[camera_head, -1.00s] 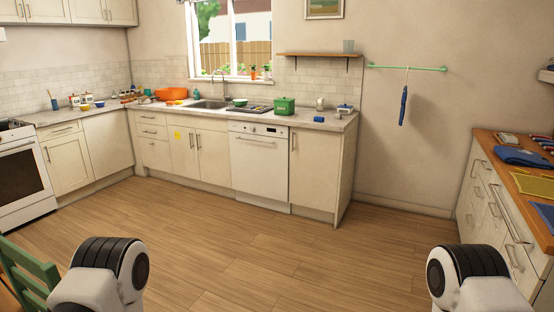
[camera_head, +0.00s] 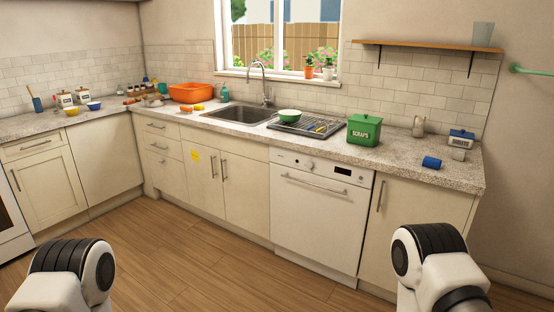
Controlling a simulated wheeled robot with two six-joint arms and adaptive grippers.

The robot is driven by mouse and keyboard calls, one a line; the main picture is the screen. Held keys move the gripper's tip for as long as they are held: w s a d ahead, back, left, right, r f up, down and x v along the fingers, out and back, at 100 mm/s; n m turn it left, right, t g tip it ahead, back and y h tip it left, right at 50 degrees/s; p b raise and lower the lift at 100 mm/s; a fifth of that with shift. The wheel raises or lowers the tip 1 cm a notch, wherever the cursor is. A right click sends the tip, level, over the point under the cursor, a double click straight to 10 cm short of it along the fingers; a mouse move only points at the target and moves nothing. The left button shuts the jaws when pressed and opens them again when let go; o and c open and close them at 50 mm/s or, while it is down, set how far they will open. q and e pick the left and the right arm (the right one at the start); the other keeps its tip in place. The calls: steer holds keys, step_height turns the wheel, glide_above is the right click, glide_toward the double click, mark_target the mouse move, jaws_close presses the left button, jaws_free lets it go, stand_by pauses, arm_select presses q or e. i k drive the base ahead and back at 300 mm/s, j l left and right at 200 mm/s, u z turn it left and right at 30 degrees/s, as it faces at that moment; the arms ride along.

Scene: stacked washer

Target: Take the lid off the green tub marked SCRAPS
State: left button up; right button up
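The green tub (camera_head: 364,135) marked SCRAPS stands upright on the speckled counter, right of the dish rack. Its green lid (camera_head: 365,118) sits on top, with a small knob or handle in the middle. Both of my arms show only as white and black links at the bottom of the head view, left and right. Neither gripper is in view. The tub is well ahead of my arms and nothing touches it.
A shelf (camera_head: 428,46) hangs above. The floor (camera_head: 190,262) ahead is clear.

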mark_target(365, 119)
steer(key=i+z, duration=0.15)
steer(key=i, duration=0.3)
steer(key=i+j+z, duration=0.2)
steer(key=i, duration=0.2)
steer(key=i+j+z, duration=0.15)
steer(key=i, duration=0.25)
steer(key=i+j+z, duration=0.15)
steer(key=i, duration=0.3)
